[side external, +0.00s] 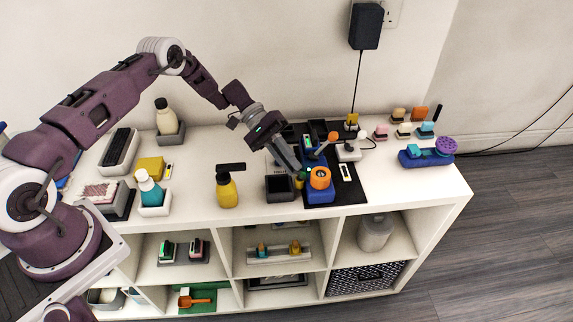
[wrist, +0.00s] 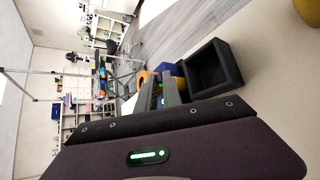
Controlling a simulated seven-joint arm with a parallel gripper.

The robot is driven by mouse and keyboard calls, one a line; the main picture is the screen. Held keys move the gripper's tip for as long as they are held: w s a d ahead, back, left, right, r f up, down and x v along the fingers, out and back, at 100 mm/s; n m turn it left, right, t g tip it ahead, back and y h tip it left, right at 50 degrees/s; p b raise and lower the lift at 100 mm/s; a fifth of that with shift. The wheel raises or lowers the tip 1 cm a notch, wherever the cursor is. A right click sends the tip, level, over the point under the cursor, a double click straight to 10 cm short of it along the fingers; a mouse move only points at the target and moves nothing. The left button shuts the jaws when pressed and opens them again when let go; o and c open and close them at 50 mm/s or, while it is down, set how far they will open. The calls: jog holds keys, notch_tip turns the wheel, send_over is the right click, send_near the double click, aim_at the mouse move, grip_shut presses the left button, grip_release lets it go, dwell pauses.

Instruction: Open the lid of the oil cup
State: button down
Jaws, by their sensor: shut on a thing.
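A round orange piece with a dark centre (side external: 320,177) sits on a blue base (side external: 321,196) near the shelf's front edge; I take it to be the oil cup and its lid. My gripper (side external: 301,174) reaches down at its left side, jaws closed on a small part there, apparently the lid's edge. A small green and yellow bit shows by the fingertips. In the wrist view my fingers (wrist: 160,92) point at the orange part (wrist: 142,77) and blue part (wrist: 169,70), and hide most of the contact. I cannot tell whether the lid is raised.
A dark open square box (side external: 280,188) stands just left of my fingertips; it also shows in the wrist view (wrist: 213,69). A yellow pump bottle (side external: 226,190) is further left.

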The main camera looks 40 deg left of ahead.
jog(key=shift+w+d+r+n+g+y, duration=0.3)
jog(key=shift+n+g+y, duration=0.1)
jog(key=shift+y, duration=0.2)
jog(key=shift+w+d+r+n+g+y, duration=0.2)
jog(key=shift+w+d+n+g+y, duration=0.15)
jog(key=shift+y, duration=0.25)
jog(key=shift+a, duration=0.1)
jog(key=c, duration=1.5)
grip_release()
